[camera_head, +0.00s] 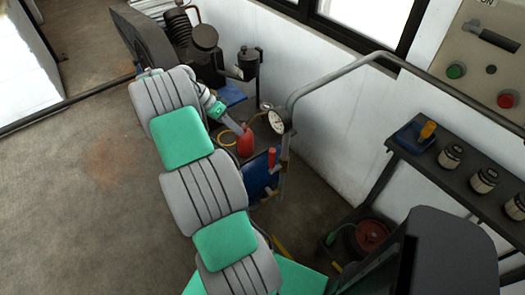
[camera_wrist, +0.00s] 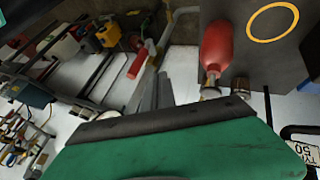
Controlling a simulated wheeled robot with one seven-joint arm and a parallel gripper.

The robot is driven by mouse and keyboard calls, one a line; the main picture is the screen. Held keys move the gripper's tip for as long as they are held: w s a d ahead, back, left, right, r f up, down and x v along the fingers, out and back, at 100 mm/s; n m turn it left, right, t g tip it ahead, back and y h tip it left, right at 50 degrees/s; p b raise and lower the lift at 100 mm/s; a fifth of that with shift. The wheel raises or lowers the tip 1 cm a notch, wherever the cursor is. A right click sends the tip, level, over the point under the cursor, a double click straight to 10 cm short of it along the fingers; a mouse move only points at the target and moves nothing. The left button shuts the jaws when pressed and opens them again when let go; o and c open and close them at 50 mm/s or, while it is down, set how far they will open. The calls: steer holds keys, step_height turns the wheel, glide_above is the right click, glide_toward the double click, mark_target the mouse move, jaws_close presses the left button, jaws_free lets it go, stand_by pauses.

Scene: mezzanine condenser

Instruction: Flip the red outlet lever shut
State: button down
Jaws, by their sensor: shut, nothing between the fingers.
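The red lever (camera_head: 271,158) stands upright beside the pipework in the head view, below the round gauge (camera_head: 276,122). In the wrist view, what looks like the same red lever (camera_wrist: 137,64) is tilted, up and left of my fingertips. My gripper (camera_wrist: 156,76) is shut and empty, with its dark fingers together, and a gap shows between it and the lever. The lever's pivot is hard to make out.
A red bottle-shaped object (camera_head: 245,143) is close to my gripper; it is large in the wrist view (camera_wrist: 217,45), near a yellow ring (camera_wrist: 273,20). A blue tank (camera_head: 260,178) lies below the lever. A grey rail (camera_head: 330,76) and a dark shelf (camera_head: 445,180) stand right.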

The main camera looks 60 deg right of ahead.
mark_target(272, 162)
steer(key=s+d+f+p, duration=0.1)
steer(key=s+f, duration=0.7)
steer(key=s, duration=0.1)
steer(key=shift+s, duration=0.2)
steer(key=shift+s+d, duration=0.1)
steer(key=shift+d, duration=0.05)
